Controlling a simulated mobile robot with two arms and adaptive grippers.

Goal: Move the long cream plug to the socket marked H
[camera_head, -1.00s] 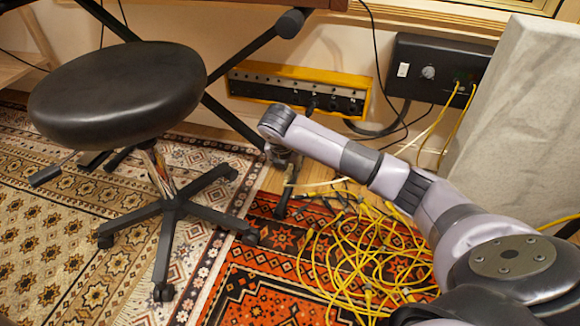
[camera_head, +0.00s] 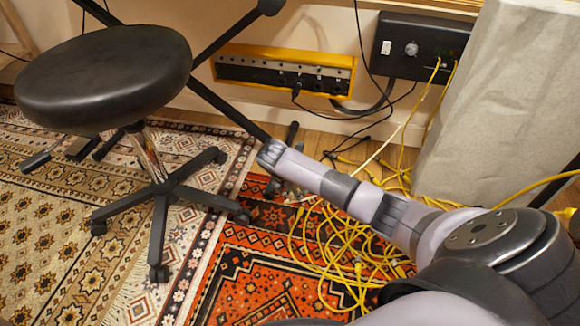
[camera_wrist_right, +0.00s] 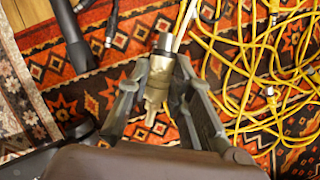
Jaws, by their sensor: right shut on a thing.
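My right gripper (camera_wrist_right: 157,72) is shut on a plug (camera_wrist_right: 154,92) with a brass-coloured body, a dark collar and a pale metal tip. The tip points toward the bottom of the wrist view. A cream cable (camera_wrist_right: 181,27) runs up beside the collar, so this looks like the cream plug. In the head view the gripper is mostly hidden by my wrist, low over the floor in front of the wall. The socket panel (camera_head: 285,63), yellow-framed with a row of dark sockets, is on the wall behind; its letters are too small to read. My left gripper is out of view.
A black stool (camera_head: 105,78) stands at left. Tangled yellow cables (camera_head: 345,240) lie on the red rug (camera_head: 250,285) below my arm. A black box (camera_head: 425,47) with yellow leads is on the wall, beside a grey padded panel (camera_head: 495,100). A dark cable enters the socket panel.

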